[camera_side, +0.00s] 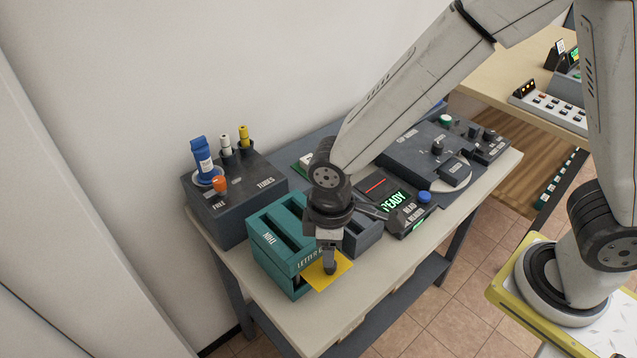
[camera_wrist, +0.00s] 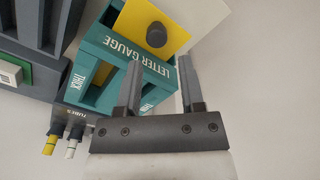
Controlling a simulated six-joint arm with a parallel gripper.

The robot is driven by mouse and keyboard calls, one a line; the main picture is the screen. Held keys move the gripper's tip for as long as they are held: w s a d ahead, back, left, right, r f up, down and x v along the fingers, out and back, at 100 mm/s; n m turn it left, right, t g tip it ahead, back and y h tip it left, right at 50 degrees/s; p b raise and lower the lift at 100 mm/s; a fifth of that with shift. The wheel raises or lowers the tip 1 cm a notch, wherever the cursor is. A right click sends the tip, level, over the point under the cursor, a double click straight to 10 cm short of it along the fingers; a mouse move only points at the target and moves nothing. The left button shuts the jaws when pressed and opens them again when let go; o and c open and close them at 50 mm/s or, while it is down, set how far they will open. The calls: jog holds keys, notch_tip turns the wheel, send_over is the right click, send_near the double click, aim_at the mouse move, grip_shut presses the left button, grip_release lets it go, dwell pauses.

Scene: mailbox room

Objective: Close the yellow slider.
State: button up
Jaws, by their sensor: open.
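The yellow slider (camera_side: 341,272) is a flat yellow plate sticking out of the front of the teal letter gauge (camera_side: 267,247). In the wrist view, the slider (camera_wrist: 133,17) carries a round dark knob (camera_wrist: 156,36) and extends past the "LETTER GAUGE" edge (camera_wrist: 150,60). My gripper (camera_side: 330,268) points down over the slider and hides part of it in the side view. In the wrist view, my gripper (camera_wrist: 160,66) has its two fingers apart with nothing between them. The knob appears beyond the fingertips; I cannot tell the exact height gap.
A dark tubes box (camera_side: 235,195) with a blue canister (camera_side: 201,157) stands behind left of the gauge. A dark grey tray (camera_side: 362,237) and a "READY" device (camera_side: 395,204) stand to its right. The pale table front (camera_side: 335,312) is clear.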

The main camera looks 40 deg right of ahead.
jog(key=shift+r, duration=1.55)
jog(key=s+d+m+t, duration=0.2)
jog(key=d+m, duration=0.7)
jog(key=d, duration=1)
jog(key=shift+r+t, duration=0.3)
jog(key=shift+r, duration=0.1)
